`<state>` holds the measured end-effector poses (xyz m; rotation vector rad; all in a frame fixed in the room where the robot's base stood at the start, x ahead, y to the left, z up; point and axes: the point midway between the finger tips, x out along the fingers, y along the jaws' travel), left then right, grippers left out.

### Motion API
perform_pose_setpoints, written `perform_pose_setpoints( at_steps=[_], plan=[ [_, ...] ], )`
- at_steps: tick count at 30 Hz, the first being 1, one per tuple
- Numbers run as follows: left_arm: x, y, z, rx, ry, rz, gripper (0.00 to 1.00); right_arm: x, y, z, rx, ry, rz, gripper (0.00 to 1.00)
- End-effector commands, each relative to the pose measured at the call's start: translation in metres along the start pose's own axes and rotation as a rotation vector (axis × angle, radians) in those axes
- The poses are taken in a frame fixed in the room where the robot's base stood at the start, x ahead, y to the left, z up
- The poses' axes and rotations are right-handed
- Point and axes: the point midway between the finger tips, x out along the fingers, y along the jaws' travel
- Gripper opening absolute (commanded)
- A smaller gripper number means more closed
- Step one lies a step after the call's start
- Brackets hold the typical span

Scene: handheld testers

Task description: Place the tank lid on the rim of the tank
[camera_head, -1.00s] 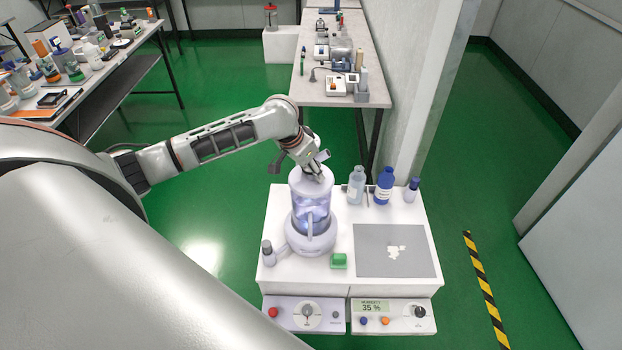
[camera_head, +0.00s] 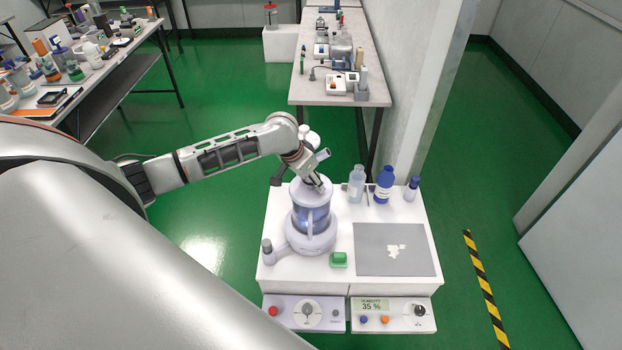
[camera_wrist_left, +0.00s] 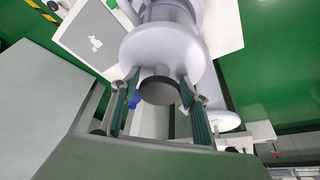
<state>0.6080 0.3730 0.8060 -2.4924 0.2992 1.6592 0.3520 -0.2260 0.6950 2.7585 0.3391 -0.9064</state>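The tank (camera_head: 312,218) is a clear bluish cylinder with a handle, standing upright on a pale round base on the white bench. The tank lid (camera_head: 305,190) is a pale disc level over the tank's top; I cannot tell whether it touches the rim. My left gripper (camera_head: 319,185) is above the lid. In the left wrist view, its two fingers (camera_wrist_left: 158,88) are on either side of the lid's dark round knob (camera_wrist_left: 158,93), with the pale lid (camera_wrist_left: 195,52) behind. The lid hides the rim there. My right gripper is not in view.
A clear bottle (camera_head: 356,186), a blue bottle (camera_head: 383,186) and a small capped bottle (camera_head: 412,188) stand right of the tank. A small bottle (camera_head: 268,252) stands front left.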

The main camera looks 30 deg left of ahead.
Motion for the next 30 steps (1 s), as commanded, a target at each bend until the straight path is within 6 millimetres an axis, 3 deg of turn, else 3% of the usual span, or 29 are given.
perform_pose_setpoints(
  at_steps=[14, 30],
  plan=[
    [-0.008, 0.0, -0.004, 0.002, 0.002, -0.001, 0.53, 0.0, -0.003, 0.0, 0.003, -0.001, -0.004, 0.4],
    [-0.109, -0.001, -0.005, 0.002, 0.002, -0.003, 0.53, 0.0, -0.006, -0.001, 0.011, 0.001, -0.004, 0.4]
  ],
)
